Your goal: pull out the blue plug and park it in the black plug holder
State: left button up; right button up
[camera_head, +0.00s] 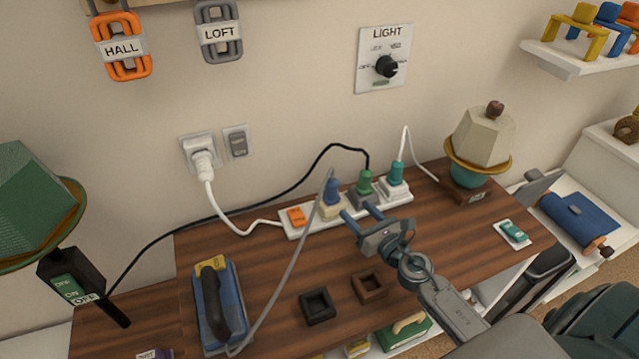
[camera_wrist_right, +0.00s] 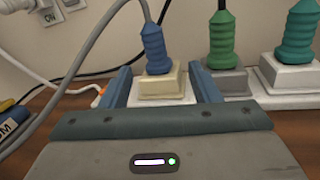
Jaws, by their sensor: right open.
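The blue plug (camera_head: 332,192) stands upright in a cream socket block on the white power strip (camera_head: 289,232). Its grey cord runs down toward the front left. In the right wrist view the blue plug (camera_wrist_right: 154,47) stands between and beyond my fingers, with no contact visible. My right gripper (camera_head: 356,209) is open and empty, just right of and in front of the plug; its fingers also show in the wrist view (camera_wrist_right: 162,82). The black plug holder (camera_head: 318,319), a small square frame, sits empty on the front of the wooden table. My left gripper is not in view.
Two green plugs (camera_head: 365,183) (camera_head: 396,174) stand right of the blue one. A brown square holder (camera_head: 369,298) sits beside the black one. A blue tool with a dark handle (camera_head: 236,299) lies left, with the grey cord alongside. A lamp (camera_head: 483,138) stands back right.

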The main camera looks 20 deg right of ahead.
aim_at(336, 196)
jog(key=shift+w+a+f+n+y, duration=0.25)
jog(key=shift+w+n+y, duration=0.2)
jog(key=shift+n, duration=0.35)
jog(key=shift+w+n, duration=0.3)
jog(key=w, duration=0.2)
jog(key=w+a+p, duration=0.1)
jog(key=w, duration=0.1)
jog(key=shift+p, duration=0.3)
jog(key=shift+w+a, duration=0.1)
jog(key=shift+w, duration=0.45)
jog(key=w, duration=0.4)
jog(key=shift+w+a+f+p, duration=0.25)
jog(key=shift+a+p, duration=0.05)
jog(key=shift+a, duration=0.1)
jog(key=shift+s, duration=0.1)
jog(key=shift+r, duration=0.1)
jog(key=shift+c, duration=1.4)
jog(key=c, duration=0.8)
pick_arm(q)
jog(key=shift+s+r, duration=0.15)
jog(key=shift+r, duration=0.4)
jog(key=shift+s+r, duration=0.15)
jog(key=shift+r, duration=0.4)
